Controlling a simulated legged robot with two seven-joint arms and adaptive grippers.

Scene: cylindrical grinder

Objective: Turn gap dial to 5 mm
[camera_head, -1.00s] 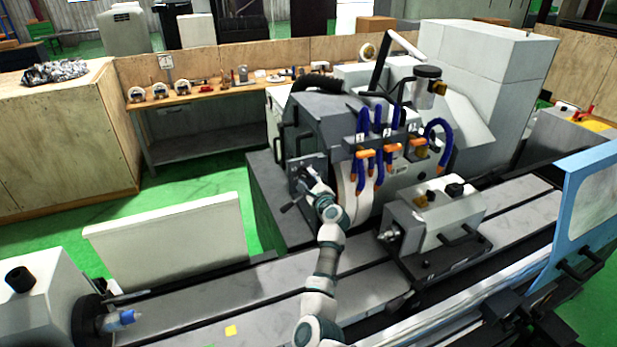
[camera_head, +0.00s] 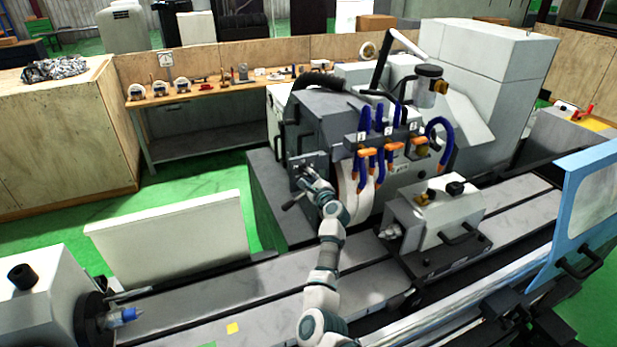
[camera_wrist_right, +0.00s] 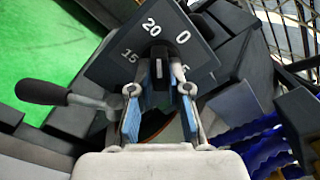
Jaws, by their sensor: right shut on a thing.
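The gap dial is a dark square plate (camera_wrist_right: 103,70) with pale numbers in the right wrist view. The numbers 20, 0 and 15 are readable, and a 5 is partly hidden behind a finger. A small black knob (camera_wrist_right: 158,52) stands at the middle of the plate. My right gripper (camera_wrist_right: 160,82) is shut on this knob, with blue-lined fingers on both sides of it. My left gripper is not in view.
A black-handled lever (camera_wrist_right: 42,92) sticks out left of the dial, close to my fingers. Blue coolant hoses (camera_head: 364,160) with orange fittings hang to the right. The workhead block (camera_head: 435,215) stands on the table right of my arm. Green floor is free at left.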

